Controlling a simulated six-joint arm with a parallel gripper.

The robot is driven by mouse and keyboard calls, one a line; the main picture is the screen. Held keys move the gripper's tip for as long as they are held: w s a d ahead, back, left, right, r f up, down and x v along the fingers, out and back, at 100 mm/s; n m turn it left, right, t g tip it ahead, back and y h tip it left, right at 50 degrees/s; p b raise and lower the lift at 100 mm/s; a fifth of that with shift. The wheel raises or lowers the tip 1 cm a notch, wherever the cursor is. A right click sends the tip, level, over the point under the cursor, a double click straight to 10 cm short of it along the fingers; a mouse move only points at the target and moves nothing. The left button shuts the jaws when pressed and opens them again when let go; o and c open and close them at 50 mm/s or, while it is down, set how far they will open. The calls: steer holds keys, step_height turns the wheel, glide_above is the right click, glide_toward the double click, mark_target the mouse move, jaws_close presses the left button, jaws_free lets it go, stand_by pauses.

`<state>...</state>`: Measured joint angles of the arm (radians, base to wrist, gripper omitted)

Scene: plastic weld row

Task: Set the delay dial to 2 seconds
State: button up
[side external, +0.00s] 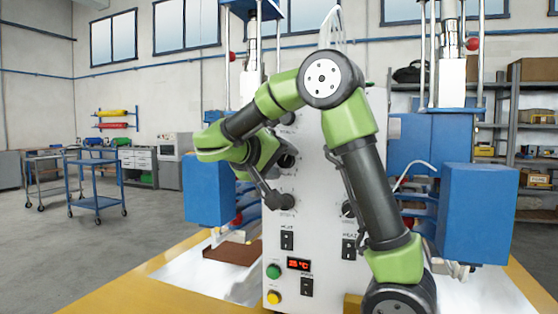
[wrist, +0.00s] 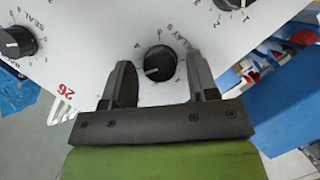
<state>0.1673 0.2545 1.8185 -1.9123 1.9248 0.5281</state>
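The delay dial (wrist: 160,61) is a round black knob on the light grey panel (wrist: 90,55), with "DELAY" printed beside it. A pale mark on its face points to the lower left in the wrist view; the digit it meets is too small to read surely. My gripper (wrist: 160,66) is open, with one dark finger on each side of the dial. A gap shows between each finger and the knob, and nothing is held. In the side external view my gripper (side external: 272,196) is close to the panel's left dials, partly hiding them.
The seal dial (wrist: 17,42) and another knob (wrist: 232,3) are nearby on the panel. Lower on the panel are rocker switches (side external: 287,240), a red display (side external: 299,264), a green button (side external: 273,271) and a yellow button (side external: 274,297). Blue machine blocks (side external: 208,188) flank the panel.

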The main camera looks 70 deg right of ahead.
steer(key=c, duration=0.7)
steer(key=shift+n, duration=0.3)
steer(key=n+g, duration=0.1)
steer(key=n, duration=0.1)
steer(key=n+h, duration=0.1)
steer(key=shift+w+f+n+g+h, duration=0.1)
steer(key=shift+f+n+g+h, duration=0.05)
steer(key=shift+n+g+h, duration=0.2)
steer(key=n, duration=0.2)
steer(key=n+g+h, duration=0.1)
steer(key=n, duration=0.1)
steer(key=shift+f+n+h, duration=0.15)
steer(key=shift+n+h, duration=0.1)
steer(key=shift+n, duration=0.1)
steer(key=shift+t, duration=0.25)
steer(key=o, duration=0.9)
